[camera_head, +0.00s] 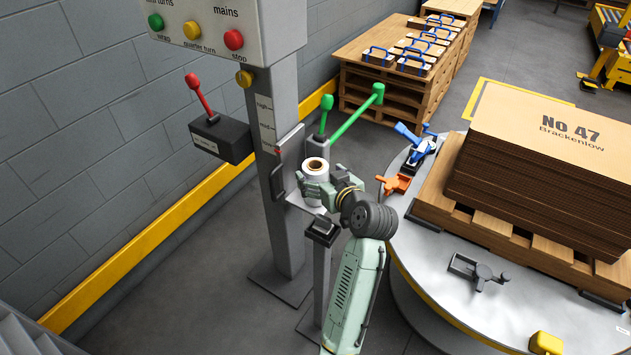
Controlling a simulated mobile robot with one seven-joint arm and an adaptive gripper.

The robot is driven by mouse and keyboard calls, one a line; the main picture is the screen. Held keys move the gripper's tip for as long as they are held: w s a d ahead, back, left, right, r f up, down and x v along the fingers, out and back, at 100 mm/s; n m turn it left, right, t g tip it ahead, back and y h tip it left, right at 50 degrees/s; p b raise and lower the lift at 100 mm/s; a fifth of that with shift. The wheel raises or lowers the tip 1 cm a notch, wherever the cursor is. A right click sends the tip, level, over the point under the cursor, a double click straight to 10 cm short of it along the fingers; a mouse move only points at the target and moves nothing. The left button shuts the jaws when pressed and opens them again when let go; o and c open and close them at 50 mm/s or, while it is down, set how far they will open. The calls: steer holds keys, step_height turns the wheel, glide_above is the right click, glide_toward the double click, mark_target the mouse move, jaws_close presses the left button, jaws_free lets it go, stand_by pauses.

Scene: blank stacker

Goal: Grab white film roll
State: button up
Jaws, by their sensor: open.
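The white film roll (314,182) stands upright on a small grey carriage plate (303,201) at the side of the grey machine column. Its top shows a brown core. My gripper (318,185) is at the roll, reaching in from the right and front. The gripper body hides part of the roll's right side. The fingers are open and close beside the roll; whether they touch it is hidden.
A red-handled black box (220,139) is left of the column (281,176). Green levers (349,112) rise behind the roll. A turntable (437,285) with a pallet of cardboard (541,165) stands right. A yellow rail (178,217) runs along the wall.

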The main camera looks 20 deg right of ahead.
steer(key=p+x, duration=0.1)
steer(key=x, duration=0.3)
steer(key=shift+w+d+f, duration=0.1)
steer(key=shift+w+f, duration=0.05)
steer(key=shift+w, duration=0.2)
steer(key=shift+c, duration=0.5)
steer(key=c, duration=1.5)
